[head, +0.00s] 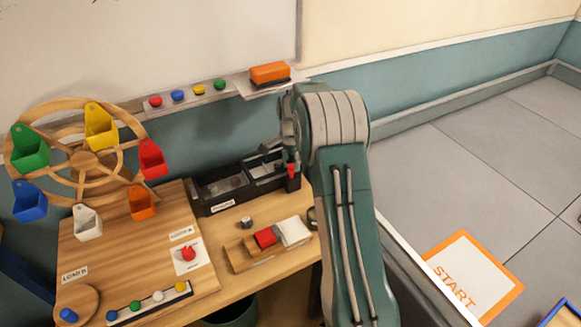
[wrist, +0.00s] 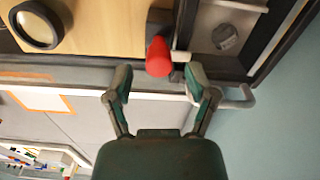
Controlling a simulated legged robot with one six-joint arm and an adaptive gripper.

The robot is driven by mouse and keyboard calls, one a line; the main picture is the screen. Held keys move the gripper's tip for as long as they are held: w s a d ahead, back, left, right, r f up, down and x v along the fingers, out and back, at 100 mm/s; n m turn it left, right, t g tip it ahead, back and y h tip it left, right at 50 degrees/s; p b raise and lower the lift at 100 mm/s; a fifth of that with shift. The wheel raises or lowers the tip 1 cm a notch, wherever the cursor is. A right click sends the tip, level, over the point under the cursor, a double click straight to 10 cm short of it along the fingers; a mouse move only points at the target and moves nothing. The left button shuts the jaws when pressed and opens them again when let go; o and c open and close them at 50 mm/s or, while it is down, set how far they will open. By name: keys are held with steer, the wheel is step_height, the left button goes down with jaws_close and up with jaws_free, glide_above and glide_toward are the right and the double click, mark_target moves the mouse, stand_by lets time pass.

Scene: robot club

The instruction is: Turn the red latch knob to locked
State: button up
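A red knob (head: 188,254) sits on a white plate on the wooden board, below the wheel in the head view.
A wooden wheel (head: 88,158) with coloured buckets stands at the left. A black tray (head: 215,202) lies along the wall. A wooden holder (head: 240,256) with red and white blocks sits in front. A small dark cylinder (head: 246,222) stands between.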

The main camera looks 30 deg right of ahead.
mark_target(291, 166)
step_height(291, 166, up, 9)
steer(key=shift+r, duration=0.2)
steer(key=shift+a+r, duration=0.1)
stand_by(0.4)
steer(key=s+a+r+n+t, duration=0.1)
steer(key=s+a+r+n, duration=0.35)
steer(key=s+r, duration=0.3)
steer(key=s+a+r+n+t, duration=0.2)
steer(key=s+a+r+n, duration=0.1)
steer(key=s+a+r, duration=0.4)
steer(key=s+a+f+n+t, duration=0.1)
steer(key=s+n, duration=0.3)
steer(key=s, duration=0.6)
steer(key=s+a+f+n+t, duration=0.1)
steer(key=s+a+n, duration=0.3)
steer(key=s, duration=0.5)
steer(key=shift+s+a+f+t, duration=0.15)
steer(key=shift+s+t, duration=0.15)
steer(key=shift+s, duration=0.1)
steer(key=shift+n, duration=0.25)
